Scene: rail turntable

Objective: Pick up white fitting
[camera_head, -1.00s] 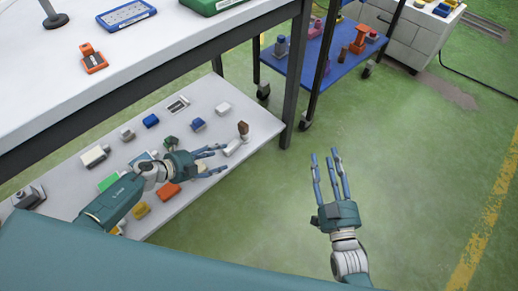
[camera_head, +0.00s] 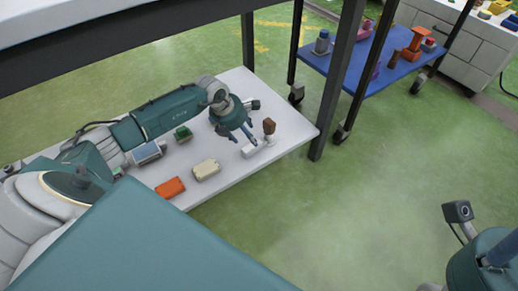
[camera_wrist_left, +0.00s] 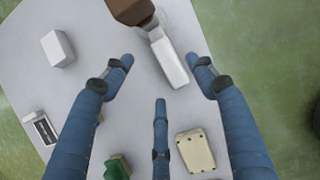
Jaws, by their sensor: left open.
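A long white fitting (camera_head: 264,147) lies on the lower grey-white shelf (camera_head: 290,125), near its right end. It also shows in the left wrist view (camera_wrist_left: 170,62), lying between and beyond the tips of my fingers. My left gripper (camera_head: 243,141) points down over the near end of the fitting. In the left wrist view my left gripper (camera_wrist_left: 160,75) is open and empty, its fingers spread around the fitting without visible contact. My right gripper (camera_head: 492,262) is only partly in view at the lower right, and its fingers cannot be judged.
A brown piece (camera_head: 269,126) stands right beside the fitting. A dark table leg (camera_head: 335,85) rises by the shelf's right corner.

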